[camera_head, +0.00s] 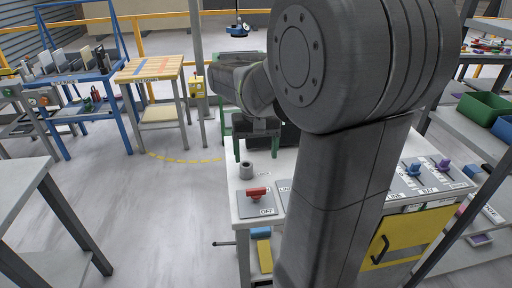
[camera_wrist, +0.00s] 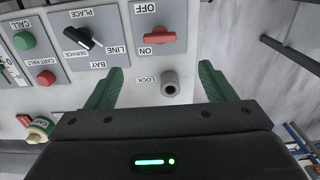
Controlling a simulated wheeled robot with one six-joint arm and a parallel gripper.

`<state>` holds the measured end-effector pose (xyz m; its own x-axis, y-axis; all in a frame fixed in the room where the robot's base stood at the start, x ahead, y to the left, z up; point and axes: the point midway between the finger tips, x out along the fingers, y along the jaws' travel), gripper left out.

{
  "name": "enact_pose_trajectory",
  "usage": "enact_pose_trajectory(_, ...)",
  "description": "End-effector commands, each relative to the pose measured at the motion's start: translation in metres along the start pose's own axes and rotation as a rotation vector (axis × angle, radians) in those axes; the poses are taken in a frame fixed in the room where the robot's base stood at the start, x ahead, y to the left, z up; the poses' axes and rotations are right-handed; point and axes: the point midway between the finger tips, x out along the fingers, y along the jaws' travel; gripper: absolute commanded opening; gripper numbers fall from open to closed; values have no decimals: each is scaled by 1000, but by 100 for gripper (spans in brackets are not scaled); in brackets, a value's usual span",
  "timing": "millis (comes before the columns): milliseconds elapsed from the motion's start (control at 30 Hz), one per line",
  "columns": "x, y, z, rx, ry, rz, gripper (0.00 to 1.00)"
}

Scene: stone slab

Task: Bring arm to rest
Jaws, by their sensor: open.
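My arm rises from the front right of the head view and bends forward over a white bench (camera_head: 262,240). At its end my gripper (camera_head: 259,148) points down over the bench. Its two green fingers are spread, also in the wrist view (camera_wrist: 160,85), with nothing clasped. A grey lock cylinder (camera_wrist: 170,86) shows between the fingers in the wrist view; in the head view the cylinder (camera_head: 246,171) is just below the fingertips. I cannot tell the exact height gap. A red switch handle (camera_wrist: 158,37) sits on the ON/OFF plate, nearer me in the head view (camera_head: 257,193).
The bench panel also has a black knob (camera_wrist: 79,39), a green button (camera_wrist: 24,41) and a red button (camera_wrist: 45,77). A wooden-topped table (camera_head: 150,68) and a blue rack (camera_head: 75,80) stand left. Grey shelving with green bins (camera_head: 484,107) is right. Floor left of the bench is open.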

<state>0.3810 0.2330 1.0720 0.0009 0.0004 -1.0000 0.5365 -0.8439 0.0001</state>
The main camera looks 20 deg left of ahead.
Motion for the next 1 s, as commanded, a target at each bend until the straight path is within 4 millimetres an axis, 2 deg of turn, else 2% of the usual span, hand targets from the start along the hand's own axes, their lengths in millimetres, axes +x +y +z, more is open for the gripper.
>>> enact_pose_trajectory(167,-9,0,0,0,0,0,76)
enact_pose_trajectory(667,-7,0,0,0,-1,0,76)
enact_pose_trajectory(867,14,0,1,0,-5,1,76)
enact_pose_trajectory(1000,41,0,1,0,-6,1,76)
